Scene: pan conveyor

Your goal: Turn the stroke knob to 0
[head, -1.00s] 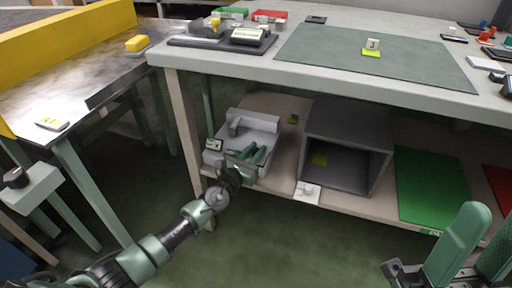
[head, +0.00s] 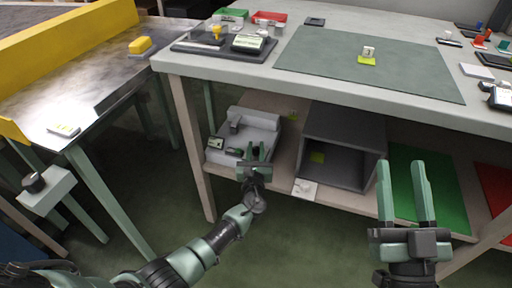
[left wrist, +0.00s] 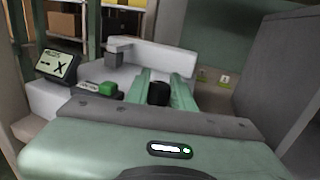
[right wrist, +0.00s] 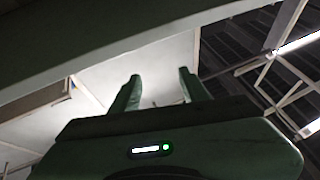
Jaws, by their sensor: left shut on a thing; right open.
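A light grey machine (head: 262,128) stands on the lower shelf, with a small display (head: 216,143) at its left front. In the left wrist view, the display (left wrist: 58,66) shows a dash-like mark and an X, and a green button (left wrist: 108,89) sits beside it. A black knob (left wrist: 158,93) on the machine is between my left fingers. My left gripper (head: 257,154) is shut on this knob; its pointer and scale cannot be read. My right gripper (head: 401,170) is open and empty, in front of the bench, and also shows in the right wrist view (right wrist: 158,82).
A grey open box (head: 345,145) stands right of the machine. A small white plate (head: 305,189) lies at the shelf's front edge. The bench top (head: 440,112) overhangs the shelf. Another black knob (head: 34,182) is on a box at the left table. The floor in front is clear.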

